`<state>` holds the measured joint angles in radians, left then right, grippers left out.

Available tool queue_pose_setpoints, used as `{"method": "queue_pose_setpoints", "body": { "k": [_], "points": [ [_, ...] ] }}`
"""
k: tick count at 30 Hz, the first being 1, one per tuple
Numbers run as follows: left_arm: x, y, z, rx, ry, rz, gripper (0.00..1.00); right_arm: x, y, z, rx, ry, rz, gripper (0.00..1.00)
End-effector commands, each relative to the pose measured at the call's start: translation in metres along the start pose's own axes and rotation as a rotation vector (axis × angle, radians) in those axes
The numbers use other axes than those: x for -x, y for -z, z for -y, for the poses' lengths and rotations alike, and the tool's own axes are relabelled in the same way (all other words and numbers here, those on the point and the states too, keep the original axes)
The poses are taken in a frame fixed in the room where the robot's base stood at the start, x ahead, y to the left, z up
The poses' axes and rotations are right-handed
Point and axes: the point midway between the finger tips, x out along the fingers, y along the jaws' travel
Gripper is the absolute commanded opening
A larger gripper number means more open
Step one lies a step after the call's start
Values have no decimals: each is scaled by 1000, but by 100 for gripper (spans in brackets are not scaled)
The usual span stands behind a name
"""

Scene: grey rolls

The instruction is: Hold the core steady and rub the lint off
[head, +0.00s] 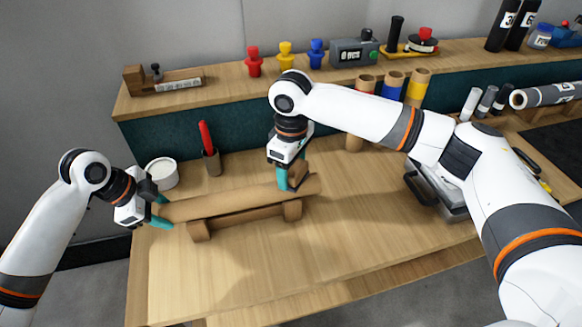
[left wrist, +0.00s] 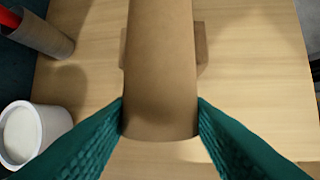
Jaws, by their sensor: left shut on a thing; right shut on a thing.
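The core is a brown cardboard tube (head: 225,202) lying across a wooden cradle (head: 250,217) on the bench. It also shows in the left wrist view (left wrist: 160,65), running away between the fingers. My left gripper (head: 161,211) is shut on the core's left end, its teal fingers on either side. My right gripper (head: 290,180) is shut on a tan block (head: 299,172) at the core's right part, fingers pointing down. Whether the block touches the core is hard to tell. I cannot make out any lint on the tube.
A white tub (head: 162,173) stands just behind my left gripper. A cup (head: 211,163) with a red-handled tool is behind the core. Short tubes with coloured bands (head: 391,88) and a grey metal item (head: 436,190) stand to the right. The bench front is clear.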

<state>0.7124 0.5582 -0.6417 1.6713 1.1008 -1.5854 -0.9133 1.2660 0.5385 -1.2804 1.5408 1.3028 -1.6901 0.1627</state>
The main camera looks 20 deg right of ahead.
Motion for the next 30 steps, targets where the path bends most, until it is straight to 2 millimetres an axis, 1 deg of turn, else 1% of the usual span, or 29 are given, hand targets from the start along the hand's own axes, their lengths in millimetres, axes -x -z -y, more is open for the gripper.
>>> {"method": "queue_pose_setpoints", "body": {
  "k": [3, 27, 29, 30],
  "points": [
    [0, -1, 0, -1, 0, 2, 20, 0, -8, -9, 3, -1, -1, 42],
    [0, 0, 0, -1, -1, 1, 20, 0, -59, -60, 1, -1, -1, 42],
    [0, 0, 0, -1, -1, 1, 20, 3, -59, -59, -2, 0, 1, 42],
    [0, 0, 0, -1, -1, 1, 20, 12, -60, -58, -1, 1, 4, 42]
  ]
}}
